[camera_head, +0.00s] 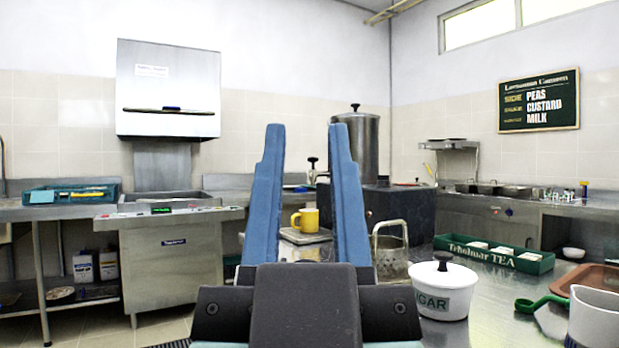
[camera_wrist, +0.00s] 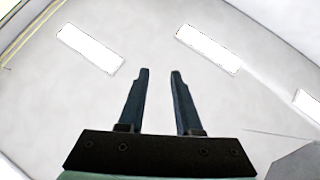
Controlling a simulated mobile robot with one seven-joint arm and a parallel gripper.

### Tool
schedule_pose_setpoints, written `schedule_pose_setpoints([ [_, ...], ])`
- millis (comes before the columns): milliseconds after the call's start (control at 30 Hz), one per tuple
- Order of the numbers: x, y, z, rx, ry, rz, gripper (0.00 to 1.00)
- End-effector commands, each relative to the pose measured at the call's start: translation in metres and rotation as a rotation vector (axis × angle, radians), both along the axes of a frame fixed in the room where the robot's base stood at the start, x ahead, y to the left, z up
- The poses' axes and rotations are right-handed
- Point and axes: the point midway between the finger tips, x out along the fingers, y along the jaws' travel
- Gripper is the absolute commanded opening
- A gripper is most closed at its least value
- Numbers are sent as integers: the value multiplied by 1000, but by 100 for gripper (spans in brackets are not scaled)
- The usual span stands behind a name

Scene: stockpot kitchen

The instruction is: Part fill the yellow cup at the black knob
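The yellow cup (camera_head: 306,219) stands upright on a small grey plate (camera_head: 306,237), seen between my fingers in the head view. Its handle points left, and its inside is hidden. A black knob (camera_head: 313,160) tops a small tap-like fitting just above and behind the cup, by the tall steel stockpot (camera_head: 360,148). The stockpot lid also has a black knob (camera_head: 355,107). My gripper (camera_head: 306,128) is open and empty, fingers pointing up, nearer the camera than the cup. The wrist view shows my open gripper (camera_wrist: 159,72) against the ceiling only.
A perforated metal basket (camera_head: 393,264) and a white sugar pot (camera_head: 443,290) stand on the steel counter at right. Behind them is a green tea tray (camera_head: 494,253). A green-handled utensil (camera_head: 540,304), a brown tray (camera_head: 592,281) and a white container (camera_head: 597,320) are at far right.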

Motion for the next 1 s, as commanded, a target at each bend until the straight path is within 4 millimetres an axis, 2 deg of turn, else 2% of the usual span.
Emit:
schedule_pose_setpoints([
  [33,0,0,18,0,0,0,22],
  [167,0,0,53,0,-1,0,0],
  [1000,0,1,337,-1,-1,2,0],
])
